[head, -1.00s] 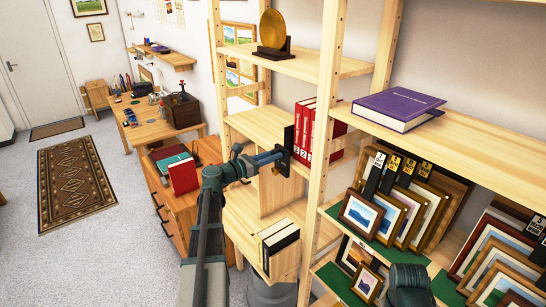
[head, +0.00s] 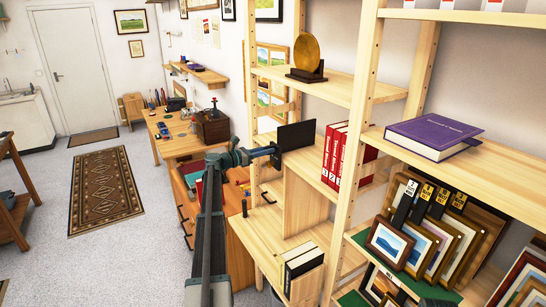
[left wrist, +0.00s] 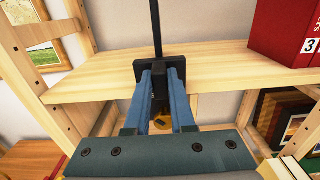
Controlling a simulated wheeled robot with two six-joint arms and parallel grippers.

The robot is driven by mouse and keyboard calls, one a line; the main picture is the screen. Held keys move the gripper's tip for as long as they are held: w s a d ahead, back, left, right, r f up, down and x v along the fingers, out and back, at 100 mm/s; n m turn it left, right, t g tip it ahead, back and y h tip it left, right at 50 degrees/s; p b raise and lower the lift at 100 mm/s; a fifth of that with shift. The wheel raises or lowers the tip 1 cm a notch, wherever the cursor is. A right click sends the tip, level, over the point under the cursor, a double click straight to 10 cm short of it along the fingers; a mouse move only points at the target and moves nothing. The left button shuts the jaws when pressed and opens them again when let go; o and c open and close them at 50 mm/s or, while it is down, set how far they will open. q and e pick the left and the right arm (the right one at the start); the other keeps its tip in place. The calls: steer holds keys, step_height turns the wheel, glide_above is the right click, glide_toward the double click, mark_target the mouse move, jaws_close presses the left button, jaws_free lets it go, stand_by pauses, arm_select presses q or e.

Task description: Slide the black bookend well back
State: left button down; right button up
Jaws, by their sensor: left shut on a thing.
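The black bookend (head: 297,135) stands upright on the wooden shelf, to the left of the red books (head: 334,155), with a gap between them. My left gripper (head: 275,153) reaches in from the left and is shut on the bookend's front edge. In the left wrist view the bookend (left wrist: 157,30) shows as a thin dark upright plate, with a dark block at the fingertips (left wrist: 160,80) at the shelf's front edge. My right gripper is out of view.
The shelf (left wrist: 215,80) is bare around the bookend. Wooden posts (head: 355,130) stand beside it. A gold disc (head: 306,52) on a stand is on the shelf above. White and black books (head: 300,262) stand below.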

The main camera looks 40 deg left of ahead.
arm_select(q)
steer(key=shift+w+a, duration=0.2)
steer(key=shift+a, duration=0.4)
steer(key=c, duration=0.8)
jaws_free()
steer(key=shift+o, duration=0.2)
steer(key=v, duration=1.3)
steer(key=shift+s, duration=0.4)
steer(key=shift+a+f, duration=0.1)
steer(key=shift+a, duration=0.05)
